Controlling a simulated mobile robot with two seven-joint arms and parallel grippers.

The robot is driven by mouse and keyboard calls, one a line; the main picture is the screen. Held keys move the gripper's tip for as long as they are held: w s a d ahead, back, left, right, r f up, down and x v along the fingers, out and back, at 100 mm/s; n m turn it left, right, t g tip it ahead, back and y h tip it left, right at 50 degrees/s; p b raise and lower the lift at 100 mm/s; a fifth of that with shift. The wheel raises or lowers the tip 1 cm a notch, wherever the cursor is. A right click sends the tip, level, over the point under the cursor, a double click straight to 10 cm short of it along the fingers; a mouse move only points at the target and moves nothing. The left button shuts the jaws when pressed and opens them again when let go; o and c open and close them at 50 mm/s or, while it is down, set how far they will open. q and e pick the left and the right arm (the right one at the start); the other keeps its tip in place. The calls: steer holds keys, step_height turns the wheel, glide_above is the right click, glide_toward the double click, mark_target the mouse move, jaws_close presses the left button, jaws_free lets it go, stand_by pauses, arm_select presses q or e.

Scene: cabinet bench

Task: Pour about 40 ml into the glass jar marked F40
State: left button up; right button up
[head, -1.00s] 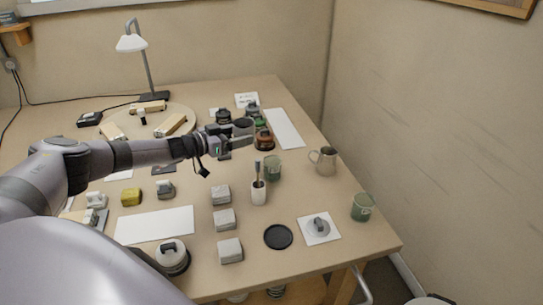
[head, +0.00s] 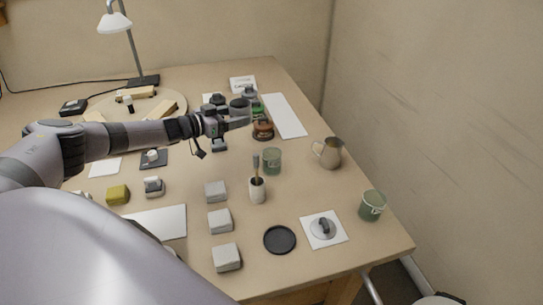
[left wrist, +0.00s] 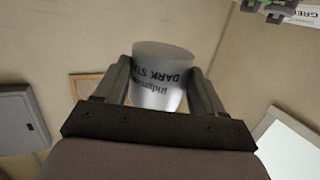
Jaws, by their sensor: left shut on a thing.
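My left gripper (head: 238,120) is shut on a grey can (head: 240,105), held above the back right of the table. In the left wrist view the can (left wrist: 160,78) sits between the two fingers (left wrist: 160,90), with printing that reads in part "DARK ST". Two greenish glass jars stand on the table, one near the middle (head: 272,161) and one by the right edge (head: 372,206). Any F40 mark on them is too small to read. The can is apart from both jars. My right gripper is not in view.
A metal pitcher (head: 328,153) stands between the jars, towards the right edge. A white cup with a brush (head: 257,188), a black disc (head: 280,240) and several grey blocks (head: 220,221) are in front. A brown-topped jar (head: 263,130) stands just right of the can.

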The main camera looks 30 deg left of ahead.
arm_select(q)
step_height(320, 180, down, 8)
steer(key=b, duration=0.7)
steer(key=shift+r, duration=0.25)
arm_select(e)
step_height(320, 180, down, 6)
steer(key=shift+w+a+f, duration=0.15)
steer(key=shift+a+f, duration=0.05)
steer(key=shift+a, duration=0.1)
arm_select(q)
steer(key=shift+d+p, duration=0.15)
steer(key=shift+p, duration=0.15)
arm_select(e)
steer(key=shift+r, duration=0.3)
arm_select(q)
steer(key=d+r+m+g+y+p, duration=0.1)
steer(key=d+r+m+y+p, duration=0.2)
steer(key=d+m+p, duration=0.2)
steer(key=p, duration=0.3)
steer(key=shift+w+r+m+g, duration=0.2)
steer(key=shift+r+m+g, duration=0.1)
steer(key=shift+r+g, duration=0.1)
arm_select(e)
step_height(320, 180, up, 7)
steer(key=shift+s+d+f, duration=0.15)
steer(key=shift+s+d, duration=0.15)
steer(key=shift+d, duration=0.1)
